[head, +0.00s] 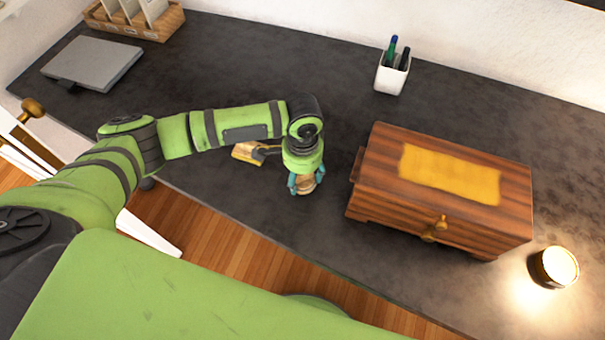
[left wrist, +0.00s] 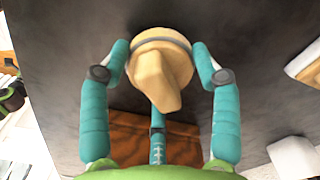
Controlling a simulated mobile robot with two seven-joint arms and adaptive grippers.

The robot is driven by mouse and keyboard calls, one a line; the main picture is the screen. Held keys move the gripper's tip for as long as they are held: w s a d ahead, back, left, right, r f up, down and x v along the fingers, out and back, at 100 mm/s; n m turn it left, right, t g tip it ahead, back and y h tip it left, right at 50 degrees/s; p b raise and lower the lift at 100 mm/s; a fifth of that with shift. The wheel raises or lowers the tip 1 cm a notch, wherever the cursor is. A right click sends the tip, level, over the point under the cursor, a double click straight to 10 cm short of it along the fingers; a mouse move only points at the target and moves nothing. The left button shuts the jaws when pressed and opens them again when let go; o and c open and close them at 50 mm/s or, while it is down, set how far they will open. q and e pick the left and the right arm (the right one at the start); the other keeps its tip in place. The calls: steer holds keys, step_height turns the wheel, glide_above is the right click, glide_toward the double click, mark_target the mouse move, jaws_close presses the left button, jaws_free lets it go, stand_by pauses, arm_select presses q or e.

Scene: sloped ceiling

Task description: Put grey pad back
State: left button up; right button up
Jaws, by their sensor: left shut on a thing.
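My left gripper (head: 306,184) is shut on a tan, wooden-looking knob (left wrist: 158,75) with a grey band round its wide end. It holds the knob near the desk's front edge, left of the wooden chest; I cannot tell whether the knob touches the desk. In the left wrist view the fingers of the gripper (left wrist: 160,70) sit on both sides of it. A flat grey pad-like thing (head: 92,63) lies at the desk's left end, apart from the gripper. A small yellow thing (head: 247,154) shows partly behind my left arm. My right gripper is not in view.
A wooden chest (head: 375,195) with a yellow top patch and a brass knob stands right of the gripper. A white pen cup (head: 391,77) stands behind. A lit round lamp (head: 553,267) is at right, a wooden file holder (head: 140,25) at back left. The desk's back middle is clear.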

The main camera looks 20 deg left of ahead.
arm_select(q)
steer(key=shift+f, duration=0.4)
steer(key=shift+f, duration=0.1)
steer(key=o, duration=1)
step_height(320, 180, up, 12)
steer(key=shift+r+b, duration=0.15)
steer(key=shift+b, duration=0.3)
